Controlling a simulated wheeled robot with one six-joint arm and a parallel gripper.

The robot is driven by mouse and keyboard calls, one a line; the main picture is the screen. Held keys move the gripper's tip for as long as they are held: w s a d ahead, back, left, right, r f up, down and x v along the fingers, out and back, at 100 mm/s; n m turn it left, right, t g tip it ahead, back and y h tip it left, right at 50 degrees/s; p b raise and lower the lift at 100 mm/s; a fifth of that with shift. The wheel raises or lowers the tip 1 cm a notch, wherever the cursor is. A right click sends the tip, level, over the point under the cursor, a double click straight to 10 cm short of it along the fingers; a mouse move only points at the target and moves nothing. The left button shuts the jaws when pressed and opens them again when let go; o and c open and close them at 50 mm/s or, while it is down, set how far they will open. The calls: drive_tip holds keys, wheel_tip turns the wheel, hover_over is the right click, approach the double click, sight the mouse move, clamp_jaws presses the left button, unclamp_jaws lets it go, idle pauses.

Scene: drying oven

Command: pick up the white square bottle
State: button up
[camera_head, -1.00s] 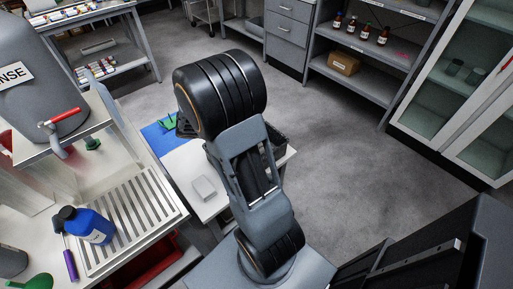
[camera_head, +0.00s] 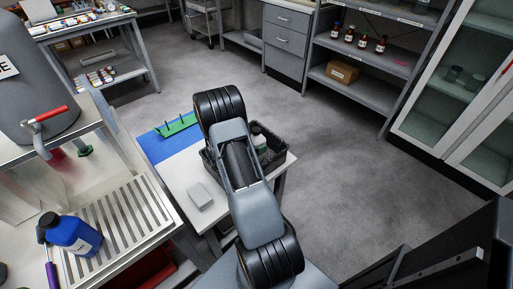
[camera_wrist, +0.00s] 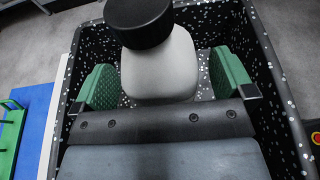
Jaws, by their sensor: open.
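The white square bottle (camera_wrist: 158,66) with a black cap (camera_wrist: 138,20) stands inside a black speckled crate (camera_wrist: 262,50) in the wrist view. My gripper (camera_wrist: 164,82) is open, with its green finger pads to the left and right of the bottle and visible gaps between them and its sides. The bottle's lower part is hidden by the gripper body. In the head view the crate (camera_head: 284,152) is on the white table (camera_head: 178,172), and my arm covers much of it.
A blue mat (camera_head: 158,147) with a green rack (camera_head: 178,126) lies left of the crate. A light grey box (camera_head: 200,195) is at the table's front. The crate's walls rise close around my gripper.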

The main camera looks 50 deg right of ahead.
drive_tip(key=shift+x, duration=0.9)
drive_tip(key=shift+c, duration=0.5)
drive_tip(key=shift+r, duration=0.1)
drive_tip(key=c, duration=1.2)
